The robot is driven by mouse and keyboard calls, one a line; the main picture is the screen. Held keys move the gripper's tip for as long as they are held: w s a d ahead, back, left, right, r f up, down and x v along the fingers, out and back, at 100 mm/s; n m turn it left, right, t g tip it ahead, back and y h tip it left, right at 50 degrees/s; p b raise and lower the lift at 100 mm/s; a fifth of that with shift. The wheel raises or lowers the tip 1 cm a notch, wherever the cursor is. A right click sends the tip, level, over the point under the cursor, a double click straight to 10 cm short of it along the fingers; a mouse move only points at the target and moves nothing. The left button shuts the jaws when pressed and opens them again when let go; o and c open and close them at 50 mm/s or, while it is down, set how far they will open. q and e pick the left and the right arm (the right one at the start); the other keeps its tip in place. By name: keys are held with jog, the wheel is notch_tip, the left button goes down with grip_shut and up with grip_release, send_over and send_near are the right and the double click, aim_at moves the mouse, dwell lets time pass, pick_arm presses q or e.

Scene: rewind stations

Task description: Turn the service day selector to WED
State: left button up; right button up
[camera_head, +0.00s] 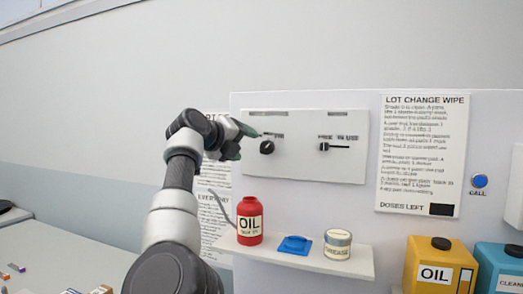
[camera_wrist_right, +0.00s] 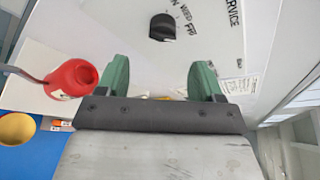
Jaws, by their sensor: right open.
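The service day selector is a black round knob (camera_head: 267,147) on the left of a white panel (camera_head: 300,170). It also shows in the right wrist view (camera_wrist_right: 163,27), with day lettering including WED and FRI beside it and SERVICE farther right. Which day it points to I cannot tell. My right gripper (camera_head: 236,141) is just left of the knob in the head view, partly hidden by its own wrist. In the wrist view its two green fingers (camera_wrist_right: 160,82) are apart, with nothing between them, and the knob is beyond their tips, not touched. My left gripper is not in view.
A second black control (camera_head: 324,146) with a bar is right of the selector. Below, a shelf (camera_head: 360,266) holds a red oil bottle (camera_head: 250,222), a blue item (camera_head: 295,245) and a grease tin (camera_head: 338,244). A blue call button (camera_head: 479,181) is far right.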

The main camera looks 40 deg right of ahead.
aim_at(264, 148)
jog(key=p+x, duration=0.2)
jog(key=x, duration=0.6)
jog(key=shift+s+d+p, duration=0.1)
jog(key=shift+d+p, duration=0.1)
jog(key=shift+p, duration=0.2)
jog(key=shift+s+r, duration=0.1)
jog(key=c, duration=0.9)
